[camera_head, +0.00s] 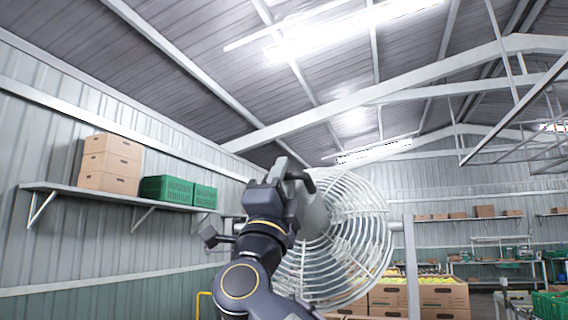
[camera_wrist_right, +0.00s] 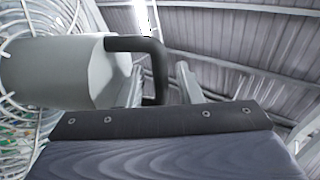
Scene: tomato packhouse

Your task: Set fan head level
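The fan head shows as a round wire cage (camera_head: 348,240) with a grey motor housing (camera_wrist_right: 62,72) on its near side. The cage looks tilted in the head view; I cannot tell by how much. A black bent handle (camera_wrist_right: 152,62) sticks out from the back of the housing. My right gripper (camera_head: 284,174) is raised at this handle. In the right wrist view its two fingers (camera_wrist_right: 160,88) stand apart, one on each side of the handle, with a gap at the right finger. My left gripper is not in view.
A grey upright post (camera_head: 411,268) stands right of the cage. A small dark block (camera_head: 208,236) sits left of my arm. A wall shelf (camera_head: 110,196) at left holds cardboard boxes (camera_head: 110,163) and green crates (camera_head: 168,189). Cartons of produce (camera_head: 432,296) stand behind the fan.

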